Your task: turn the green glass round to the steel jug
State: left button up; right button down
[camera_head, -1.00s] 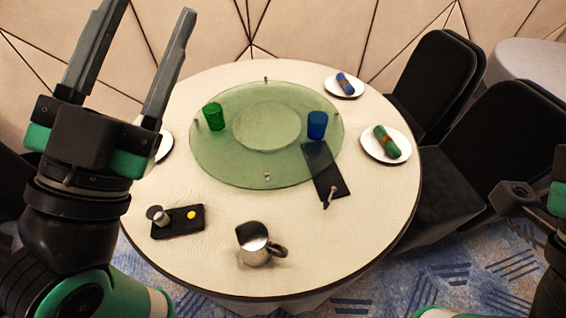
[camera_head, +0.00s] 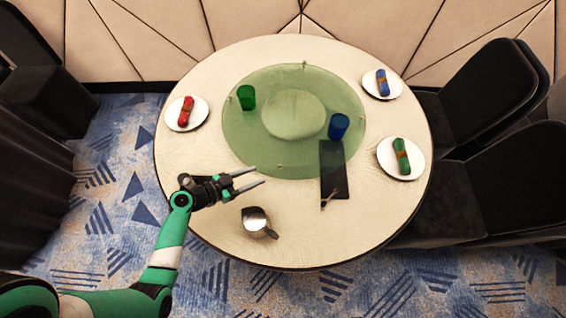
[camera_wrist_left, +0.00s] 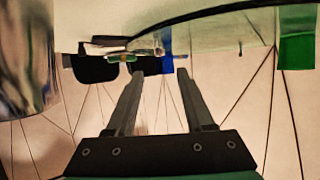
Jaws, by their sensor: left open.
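The green glass (camera_head: 246,97) stands on the left back part of a round green glass turntable (camera_head: 237,135); it also shows at the right edge of the left wrist view (camera_wrist_left: 297,52). The steel jug (camera_head: 256,222) stands on the table front, off the turntable; a blurred part of it fills the left of the left wrist view (camera_wrist_left: 25,60). My left gripper (camera_head: 259,176) is open and empty, between the turntable's front rim and the jug, fingers pointing right. Its fingers (camera_wrist_left: 155,72) hold nothing in the wrist view. My right gripper is out of view.
A blue glass (camera_head: 338,126) stands on the turntable's right side. A dark slab (camera_head: 334,172) lies at its front right rim. Plates with red (camera_head: 186,111), blue (camera_head: 382,83) and green (camera_head: 402,157) rolled napkins sit around the table. Black chairs (camera_head: 480,170) stand right.

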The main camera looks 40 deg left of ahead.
aim_at(279, 167)
pick_arm(q)
jog(key=w+f+b, duration=0.1)
jog(key=b, duration=0.2)
jog(key=shift+w+d+f, duration=0.25)
jog(key=shift+w+f, duration=0.15)
jog(key=x, duration=0.3)
jog(key=b+x, duration=0.1)
jog(key=x, duration=0.2)
jog(key=r+x, duration=0.1)
jog(key=x, duration=0.2)
jog(key=shift+w+b, duration=0.2)
jog(key=shift+b, duration=0.15)
grip_shut()
